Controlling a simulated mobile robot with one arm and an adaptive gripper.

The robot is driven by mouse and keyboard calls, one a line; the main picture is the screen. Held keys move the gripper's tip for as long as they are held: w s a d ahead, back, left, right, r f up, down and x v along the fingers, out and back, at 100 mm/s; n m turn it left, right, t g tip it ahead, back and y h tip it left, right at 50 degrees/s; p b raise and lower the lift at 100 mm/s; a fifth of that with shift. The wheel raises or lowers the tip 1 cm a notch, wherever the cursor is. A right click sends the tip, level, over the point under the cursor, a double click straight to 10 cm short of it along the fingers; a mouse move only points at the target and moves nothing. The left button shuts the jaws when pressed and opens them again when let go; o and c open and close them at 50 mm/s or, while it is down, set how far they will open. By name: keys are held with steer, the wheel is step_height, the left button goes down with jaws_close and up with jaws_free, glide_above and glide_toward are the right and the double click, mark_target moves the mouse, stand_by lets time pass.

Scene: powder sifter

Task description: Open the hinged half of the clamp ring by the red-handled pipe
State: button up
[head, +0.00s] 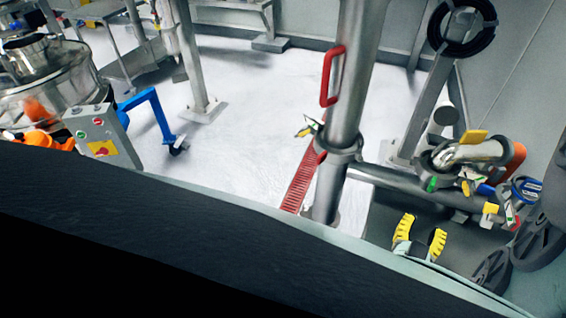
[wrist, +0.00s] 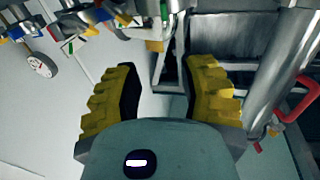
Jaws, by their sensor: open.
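The steel pipe (head: 357,75) with a red handle (head: 327,76) stands upright in the head view. A grey clamp ring (head: 341,147) sits around it below the handle, with a small yellow-and-green latch part (head: 309,126) at its left. I cannot tell whether its hinged half is closed. My gripper (head: 420,238) is to the lower right of the ring, apart from it, with yellow fingers open and empty. In the wrist view my gripper (wrist: 162,90) is spread, and the red-handled pipe (wrist: 275,75) runs along the right, outside the fingers.
A horizontal pipe (head: 400,186) leads right from the upright pipe. Fittings with another collar (head: 438,160), yellow tags and an orange part (head: 515,158) stand at the right. A grey control box (head: 97,135) and a blue leg (head: 152,115) are at the left.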

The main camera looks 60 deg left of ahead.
mark_target(431, 189)
steer(key=shift+g, duration=0.3)
steer(key=b+x, duration=0.1)
steer(key=x, duration=0.3)
steer(key=f+b+x, duration=0.1)
steer(key=x, duration=0.9)
steer(key=shift+a+f+b, duration=0.25)
steer(key=shift+a+b, duration=0.1)
steer(key=shift+b, duration=0.05)
steer(key=shift+x, duration=0.75)
steer(key=shift+o, duration=0.2)
steer(key=shift+r, duration=0.1)
jaws_close()
